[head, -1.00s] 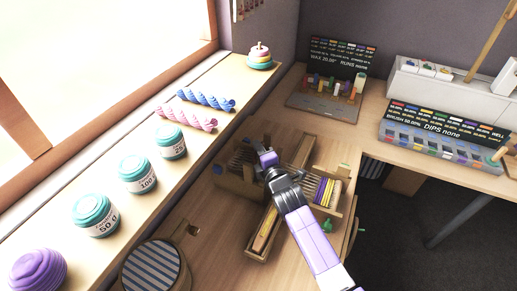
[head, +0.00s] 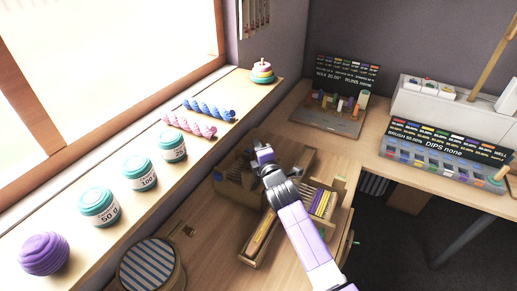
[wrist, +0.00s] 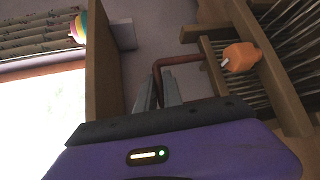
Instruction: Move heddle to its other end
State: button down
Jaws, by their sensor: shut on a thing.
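The small wooden loom (head: 237,190) stands on the desk in the head view, with a wooden box part and a row of coloured threads (head: 322,203) at its right. My gripper (head: 264,158) is over its middle and partly covers it. In the wrist view, my gripper (wrist: 158,92) is shut on a thin reddish-brown bent handle (wrist: 182,60). The handle runs right to a slatted wooden frame (wrist: 213,68), which may be the heddle. An orange knob (wrist: 240,57) sits beside the slats. I cannot tell exactly how the frame sits on the loom.
Jars (head: 139,173), pink and blue twisted skeins (head: 208,108) and a stacked ring toy (head: 262,73) line the sill at left. A striped round basket (head: 150,265) stands at front left. A peg board (head: 337,112) and a colour tray (head: 440,150) are at the back and right.

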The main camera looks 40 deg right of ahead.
jog(key=shift+r, duration=0.3)
jog(key=c, duration=1.5)
grip_release()
jog(key=shift+f, duration=0.1)
jog(key=shift+s+a, duration=0.1)
jog(key=shift+s, duration=0.1)
jog(key=b+v, duration=0.1)
jog(key=v, duration=0.6)
jog(key=shift+s, duration=0.2)
